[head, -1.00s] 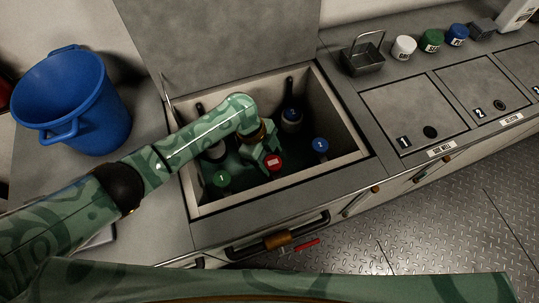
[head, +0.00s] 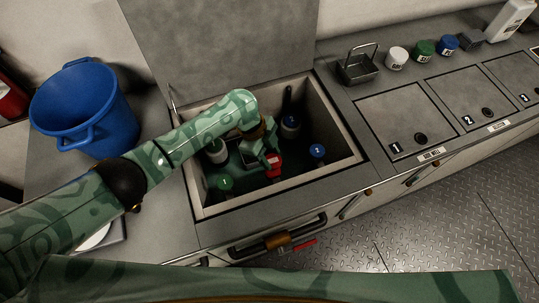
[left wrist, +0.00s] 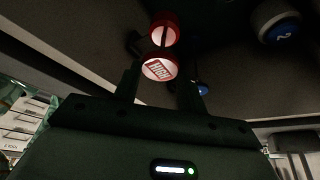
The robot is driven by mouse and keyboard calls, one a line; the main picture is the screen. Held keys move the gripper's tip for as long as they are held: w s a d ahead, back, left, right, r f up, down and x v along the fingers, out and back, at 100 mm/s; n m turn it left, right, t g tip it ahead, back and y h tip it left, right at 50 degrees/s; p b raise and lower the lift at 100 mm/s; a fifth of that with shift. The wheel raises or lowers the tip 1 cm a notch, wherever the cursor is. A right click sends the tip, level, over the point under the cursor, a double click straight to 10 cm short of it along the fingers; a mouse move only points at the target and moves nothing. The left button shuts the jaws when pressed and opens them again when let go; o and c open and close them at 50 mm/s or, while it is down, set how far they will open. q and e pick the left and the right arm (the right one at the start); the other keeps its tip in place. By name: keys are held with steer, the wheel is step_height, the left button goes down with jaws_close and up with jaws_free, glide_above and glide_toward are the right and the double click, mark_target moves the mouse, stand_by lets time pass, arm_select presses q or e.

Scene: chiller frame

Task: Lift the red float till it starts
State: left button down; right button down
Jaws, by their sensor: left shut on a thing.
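The red float (head: 276,166) is inside the open chiller well (head: 345,125), between the fingers of my left gripper (head: 268,161). The gripper is shut on it, and the fingers hide part of it in the head view. In the left wrist view the red float (left wrist: 159,69) shows a white label face between the two fingertips, with another red and white round part above it. The lower end of the float is hidden in the head view. My right gripper is not in view.
The well's walls surround my gripper. The raised lid (head: 220,45) is behind; a blue bucket (head: 82,108) stands left.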

arm_select(q)
steer(key=c, duration=0.8)
jaws_free()
steer(key=shift+o, duration=0.2)
steer(key=p+v, duration=0.7)
steer(key=v, duration=0.9)
steer(key=shift+a, duration=0.2)
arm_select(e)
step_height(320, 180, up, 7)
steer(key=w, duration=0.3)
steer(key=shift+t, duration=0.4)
arm_select(q)
steer(key=shift+r, duration=0.1)
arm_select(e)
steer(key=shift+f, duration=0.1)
